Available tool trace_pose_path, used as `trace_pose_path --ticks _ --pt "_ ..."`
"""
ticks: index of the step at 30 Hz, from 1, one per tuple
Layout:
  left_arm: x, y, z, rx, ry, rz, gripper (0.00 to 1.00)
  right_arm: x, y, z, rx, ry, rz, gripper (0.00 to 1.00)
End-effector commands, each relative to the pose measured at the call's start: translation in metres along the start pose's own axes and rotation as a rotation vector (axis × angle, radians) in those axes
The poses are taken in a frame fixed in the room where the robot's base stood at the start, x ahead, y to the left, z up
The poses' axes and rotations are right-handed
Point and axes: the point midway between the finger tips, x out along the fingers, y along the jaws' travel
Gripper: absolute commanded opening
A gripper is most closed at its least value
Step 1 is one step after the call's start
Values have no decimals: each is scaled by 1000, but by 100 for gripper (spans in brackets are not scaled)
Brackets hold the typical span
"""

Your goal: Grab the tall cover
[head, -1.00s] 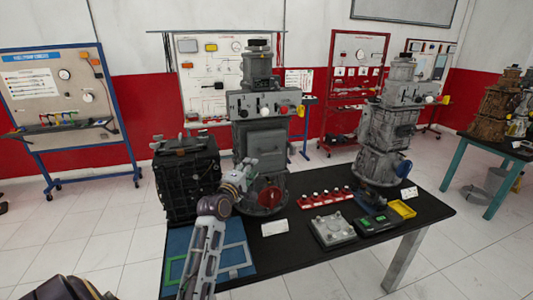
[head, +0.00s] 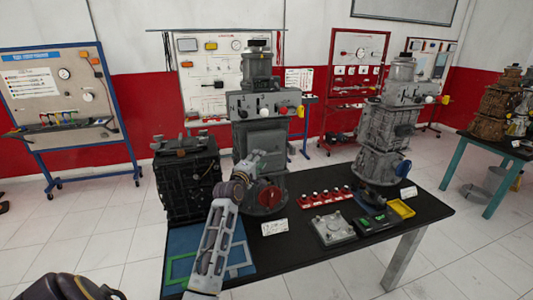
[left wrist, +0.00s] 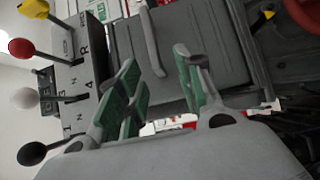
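The tall cover looks to be the grey rectangular panel (head: 265,142) on the front of the middle grey engine trainer. In the left wrist view the panel (left wrist: 210,50) fills the middle and has a bar handle (left wrist: 151,38). My left gripper (head: 264,160) is in front of the panel's lower part. In the left wrist view its green-padded fingers (left wrist: 157,60) are spread apart and empty. The handle appears in the gap between the fingertips, beyond them; the distance is hard to tell. My right gripper is not in view.
Shift levers with a red knob (left wrist: 21,48) and other knobs stick out beside the panel. A red disc (head: 270,195) sits below it. A black engine block (head: 186,185) stands left, another trainer (head: 385,135) right. Small parts lie on the black table (head: 300,252).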

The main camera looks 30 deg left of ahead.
Motion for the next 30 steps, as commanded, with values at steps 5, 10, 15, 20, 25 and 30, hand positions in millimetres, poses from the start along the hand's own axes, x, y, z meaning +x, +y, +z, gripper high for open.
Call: trace_pose_path --ticks 5,10,15,20,25,30 --pt "0 0 0 0 0 0 36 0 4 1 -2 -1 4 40" --pt "2 0 0 0 0 0 36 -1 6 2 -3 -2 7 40" --pt "10 2 0 0 0 1 36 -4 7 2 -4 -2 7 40" --pt "24 4 1 -1 -1 0 36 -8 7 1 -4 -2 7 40" --pt "38 4 1 0 0 1 36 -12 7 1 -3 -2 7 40" --pt "48 3 1 0 0 0 36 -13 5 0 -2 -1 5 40"
